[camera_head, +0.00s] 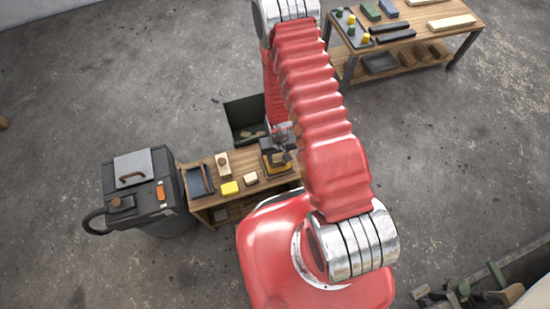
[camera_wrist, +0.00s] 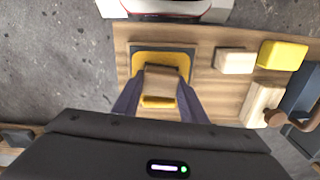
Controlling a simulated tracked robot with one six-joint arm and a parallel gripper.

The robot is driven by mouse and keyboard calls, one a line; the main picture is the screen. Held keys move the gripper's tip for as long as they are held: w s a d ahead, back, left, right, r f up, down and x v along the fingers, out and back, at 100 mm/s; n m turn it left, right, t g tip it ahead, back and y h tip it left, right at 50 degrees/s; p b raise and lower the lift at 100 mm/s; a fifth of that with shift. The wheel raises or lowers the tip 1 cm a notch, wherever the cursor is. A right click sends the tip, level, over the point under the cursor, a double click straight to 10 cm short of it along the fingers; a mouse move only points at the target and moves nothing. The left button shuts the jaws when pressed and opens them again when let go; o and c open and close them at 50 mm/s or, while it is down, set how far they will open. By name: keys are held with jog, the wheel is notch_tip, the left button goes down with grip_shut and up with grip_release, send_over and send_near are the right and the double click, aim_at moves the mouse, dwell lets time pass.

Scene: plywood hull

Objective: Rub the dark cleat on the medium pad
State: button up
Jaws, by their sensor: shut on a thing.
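A tan-brown wooden block (camera_wrist: 162,80), darker than the other wood pieces and likely the dark cleat, is between the two fingers of my gripper (camera_wrist: 158,98). My gripper is shut on it. Just beyond and around it is a yellow pad with a dark blue-grey border (camera_wrist: 135,67), likely the medium pad; it also shows in the head view (camera_head: 270,171). The block overlaps the pad in the wrist view; I cannot tell if they touch. In the head view my gripper (camera_head: 283,152) is over the right end of the bench, and the block is not clear there.
On the wooden bench (camera_head: 211,199) are a yellow block (camera_head: 230,188), a pale block (camera_head: 249,179), a light wood block with a knob (camera_head: 223,164) and a dark tray (camera_head: 200,180). A black machine (camera_head: 140,195) stands left. A dark open bin (camera_head: 246,117) is behind.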

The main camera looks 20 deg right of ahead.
jog(key=shift+d, duration=0.9)
jog(key=shift+a, duration=1.85)
jog(key=shift+d, duration=0.1)
jog(key=shift+d+f, duration=0.1)
jog(key=shift+d, duration=1.65)
jog(key=shift+a, duration=0.15)
jog(key=shift+a, duration=1.7)
